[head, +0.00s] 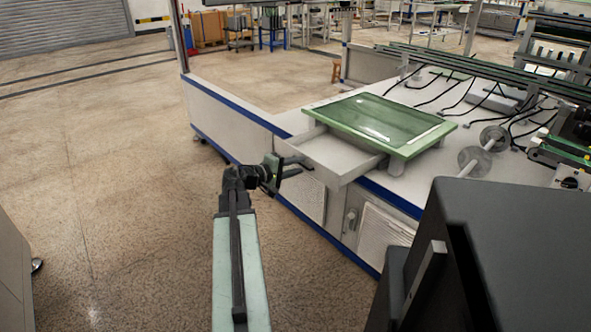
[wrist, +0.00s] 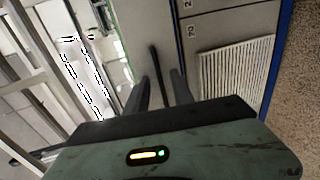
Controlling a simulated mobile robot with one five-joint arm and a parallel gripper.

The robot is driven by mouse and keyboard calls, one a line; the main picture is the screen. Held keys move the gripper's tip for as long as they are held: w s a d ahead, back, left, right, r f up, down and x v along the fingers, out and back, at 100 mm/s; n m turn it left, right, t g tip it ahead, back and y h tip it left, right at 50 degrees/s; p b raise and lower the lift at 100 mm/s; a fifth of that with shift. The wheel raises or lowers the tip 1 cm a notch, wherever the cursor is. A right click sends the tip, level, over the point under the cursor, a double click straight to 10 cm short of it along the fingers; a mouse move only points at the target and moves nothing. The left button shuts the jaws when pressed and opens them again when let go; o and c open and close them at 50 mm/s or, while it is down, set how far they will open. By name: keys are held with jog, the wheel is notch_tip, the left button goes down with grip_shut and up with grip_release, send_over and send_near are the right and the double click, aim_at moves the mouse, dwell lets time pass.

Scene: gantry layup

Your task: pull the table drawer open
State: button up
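The table drawer (head: 343,160) is a pale, shallow box that stands out from the table's side, open at the top, below a green-framed glass panel (head: 385,122). My gripper (head: 298,167) is at the drawer's front face. In the wrist view the drawer's dark bar handle (wrist: 158,72) runs between the two fingers of my gripper (wrist: 160,78). The fingers look apart, with a small gap on each side of the handle. Whether either finger touches it is hard to tell. The far part of the drawer is hidden under the panel.
The long white table (head: 235,118) has blue edge strips. Below the drawer are ribbed vent panels (head: 383,226), also in the wrist view (wrist: 236,75). Cables and grey discs (head: 475,160) lie on the tabletop. The speckled floor (head: 120,200) to the left is clear.

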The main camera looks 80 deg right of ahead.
jog(key=shift+s, duration=0.15)
jog(key=p+v, duration=0.1)
jog(key=v, duration=0.6)
jog(key=shift+w+a+p, duration=0.3)
